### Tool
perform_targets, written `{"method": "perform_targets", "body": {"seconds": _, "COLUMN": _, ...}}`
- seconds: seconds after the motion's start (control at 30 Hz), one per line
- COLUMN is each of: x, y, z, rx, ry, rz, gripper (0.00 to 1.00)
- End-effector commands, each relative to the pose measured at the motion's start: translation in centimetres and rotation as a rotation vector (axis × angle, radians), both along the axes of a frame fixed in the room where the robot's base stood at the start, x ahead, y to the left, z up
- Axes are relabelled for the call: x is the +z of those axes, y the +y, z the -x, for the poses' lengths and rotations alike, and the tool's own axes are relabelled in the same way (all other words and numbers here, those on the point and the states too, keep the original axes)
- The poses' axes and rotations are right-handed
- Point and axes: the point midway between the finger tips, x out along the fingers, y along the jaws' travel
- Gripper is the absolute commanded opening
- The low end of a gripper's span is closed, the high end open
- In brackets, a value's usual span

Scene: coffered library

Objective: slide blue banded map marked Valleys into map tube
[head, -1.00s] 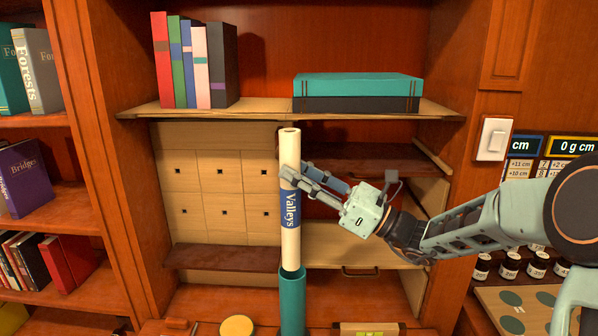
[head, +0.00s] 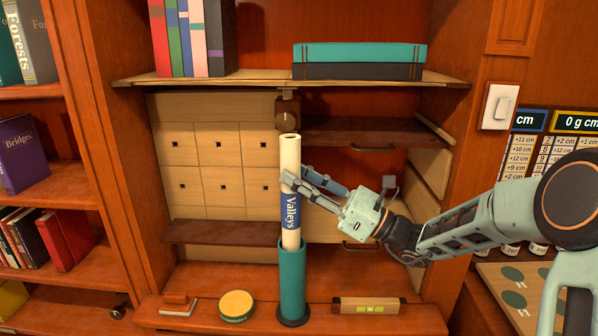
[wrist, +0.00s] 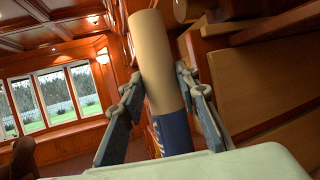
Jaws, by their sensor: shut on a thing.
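The rolled cream map (head: 290,155) with a blue band marked Valleys stands upright in the head view. Its lower end is inside the mouth of the teal map tube (head: 292,275), and most of its length shows above the rim. The tube stands upright on a dark base on the desk ledge. My gripper (head: 291,188) is shut on the map at the upper part of the blue band, coming from the right. In the wrist view the map (wrist: 158,65) lies between both fingers; the tube is out of sight there.
A round yellow-topped tin (head: 236,304), a small stamp-like block (head: 178,304) and a spirit level (head: 368,306) lie on the ledge beside the tube. A shelf with books (head: 270,79) is above. Small drawers (head: 217,165) are behind on the left.

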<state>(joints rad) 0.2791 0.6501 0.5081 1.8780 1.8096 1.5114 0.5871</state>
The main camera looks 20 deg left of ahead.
Motion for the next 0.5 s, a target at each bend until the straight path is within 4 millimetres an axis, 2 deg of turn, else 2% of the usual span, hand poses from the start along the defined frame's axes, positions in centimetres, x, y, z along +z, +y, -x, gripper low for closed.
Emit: {"method": "perform_targets", "body": {"seconds": 0.5, "x": -4.4, "y": 0.0, "z": 0.0, "rx": 0.001, "ry": 0.002, "rz": -0.001, "gripper": 0.03}}
